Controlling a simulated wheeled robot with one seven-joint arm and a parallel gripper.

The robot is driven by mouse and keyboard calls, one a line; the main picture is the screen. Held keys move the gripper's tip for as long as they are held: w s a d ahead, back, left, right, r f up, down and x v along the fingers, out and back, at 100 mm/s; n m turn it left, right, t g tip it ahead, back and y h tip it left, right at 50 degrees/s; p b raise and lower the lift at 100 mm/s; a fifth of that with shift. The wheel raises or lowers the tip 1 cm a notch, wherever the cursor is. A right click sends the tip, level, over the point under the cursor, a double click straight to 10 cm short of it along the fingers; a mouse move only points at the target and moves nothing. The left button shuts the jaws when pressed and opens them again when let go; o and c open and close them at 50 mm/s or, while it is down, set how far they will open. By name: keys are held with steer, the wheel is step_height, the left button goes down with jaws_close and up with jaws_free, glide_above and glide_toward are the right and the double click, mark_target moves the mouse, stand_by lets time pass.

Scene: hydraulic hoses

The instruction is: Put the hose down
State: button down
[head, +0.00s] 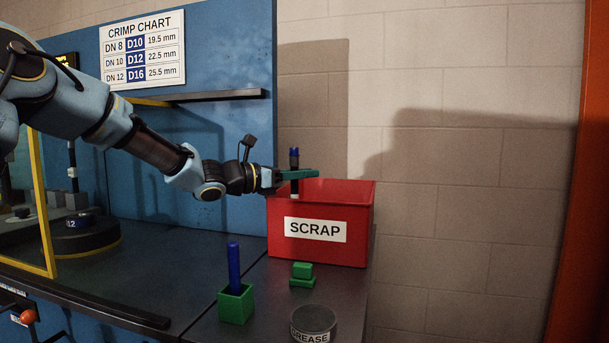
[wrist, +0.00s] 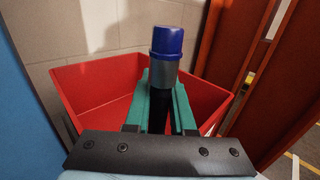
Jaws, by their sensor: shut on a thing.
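The hose (head: 295,172) is a short dark piece with a blue cap on its top end and a light band at its lower end. It stands upright in my gripper (head: 297,174), whose green fingers are shut on it. In the wrist view the blue cap and a grey collar of the hose (wrist: 165,50) rise above the green fingers (wrist: 160,105). The red bin marked SCRAP (head: 272,235) is behind and below the fingers in the head view. In the wrist view the hose is over the bin's opening (wrist: 92,95). I cannot tell how far its lower end is from the bin.
A green block holder with a blue rod (head: 236,306) stands on the dark bench (head: 270,300). A small green block (head: 302,274) and a round GREASE tin (head: 314,322) are in front of the bin. A yellow-framed machine (head: 45,220) is at the left. A crimp chart (head: 143,49) hangs on the blue panel.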

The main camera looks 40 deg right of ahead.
steer(key=c, duration=0.8)
jaws_free()
steer(key=shift+o, duration=0.2)
steer(key=b+v, duration=0.1)
steer(key=v, duration=1.1)
steer(key=shift+r, duration=0.1)
